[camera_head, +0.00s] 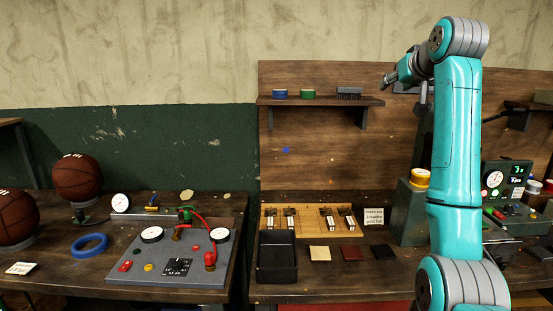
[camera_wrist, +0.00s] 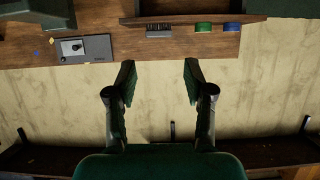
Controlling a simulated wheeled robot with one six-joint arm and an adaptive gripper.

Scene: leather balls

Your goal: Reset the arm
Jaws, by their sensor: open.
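My turquoise arm (camera_head: 454,135) stands raised on the right side of the head view, its upper joint bent over to the left. My gripper (camera_head: 387,80) is at the left end of the arm, small and dark, in front of the wooden back panel near the right end of the shelf. In the wrist view my gripper (camera_wrist: 159,75) shows two dark fingers wide apart, with nothing between them but the plaster wall. It is open and empty, clear of every surface I can see.
A shelf (camera_head: 320,100) on the back panel holds blue and green rolls and a dark block. Below, the workbench carries a black tray (camera_head: 277,283), coloured swatches and a wooden rack (camera_head: 312,217). Two basketballs (camera_head: 77,178) and a gauge panel (camera_head: 172,255) are at left.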

